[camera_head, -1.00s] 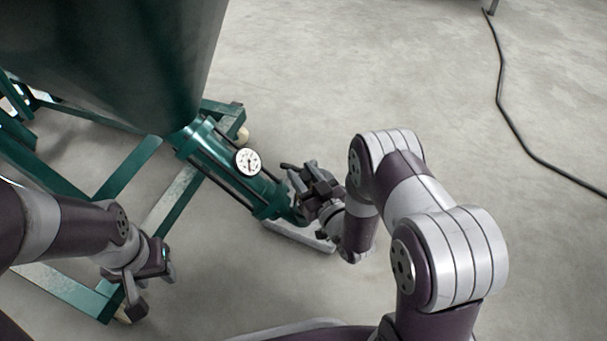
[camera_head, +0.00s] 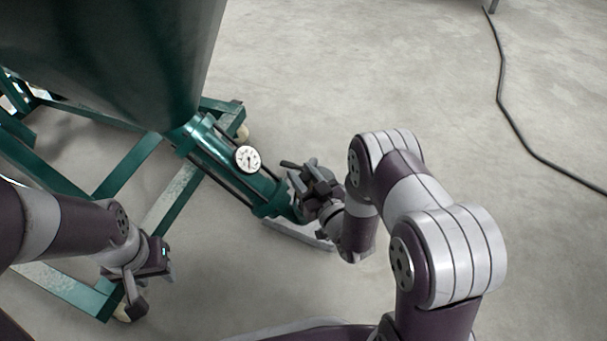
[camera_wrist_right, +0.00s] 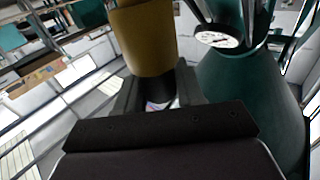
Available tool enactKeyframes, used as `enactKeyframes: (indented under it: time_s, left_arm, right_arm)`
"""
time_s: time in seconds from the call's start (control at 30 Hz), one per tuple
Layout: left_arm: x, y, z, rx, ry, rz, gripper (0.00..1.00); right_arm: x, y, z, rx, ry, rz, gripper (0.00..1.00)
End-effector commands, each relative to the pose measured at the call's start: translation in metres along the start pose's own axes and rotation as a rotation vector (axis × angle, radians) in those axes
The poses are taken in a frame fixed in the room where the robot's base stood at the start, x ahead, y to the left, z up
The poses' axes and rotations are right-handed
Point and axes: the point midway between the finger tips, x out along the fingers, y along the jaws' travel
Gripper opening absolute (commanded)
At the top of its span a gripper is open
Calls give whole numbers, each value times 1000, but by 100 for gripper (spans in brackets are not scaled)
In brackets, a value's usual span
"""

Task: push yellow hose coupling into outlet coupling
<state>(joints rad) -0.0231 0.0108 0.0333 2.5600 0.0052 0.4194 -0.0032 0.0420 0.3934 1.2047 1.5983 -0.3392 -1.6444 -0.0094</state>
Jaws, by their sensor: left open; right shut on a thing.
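The yellow hose coupling (camera_wrist_right: 146,42) shows large in the right wrist view, as a mustard-yellow cylinder with a dark lower end between my right fingers. My right gripper (camera_head: 308,186) is shut on it at the lower end of the green pump (camera_head: 225,165). In the head view the gripper and wrist hide the coupling. The outlet coupling cannot be made out, so I cannot tell whether the two touch. My left gripper (camera_head: 150,285) is open and empty, low on the left, away from the pump.
A round white gauge (camera_head: 247,159) sits on the pump, below the large green hopper (camera_head: 120,60). The green wheeled frame (camera_head: 165,205) fills the left side. A black cable (camera_head: 500,90) lies on the otherwise clear floor at right.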

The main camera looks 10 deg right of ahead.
Motion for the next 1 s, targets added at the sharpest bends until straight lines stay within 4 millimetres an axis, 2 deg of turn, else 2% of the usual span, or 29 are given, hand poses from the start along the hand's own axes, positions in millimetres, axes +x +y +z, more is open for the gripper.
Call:
enactKeyframes:
  time_s: [0.9,0.93,1.0]
  left_arm:
    - [18,0,2,0,0,0,43]
    - [18,0,2,0,0,0,43]
    - [17,0,2,0,0,0,43]
  right_arm:
    - [0,0,24,0,1,0,2]
    - [0,0,23,0,1,0,44]
    - [0,0,22,0,1,0,67]
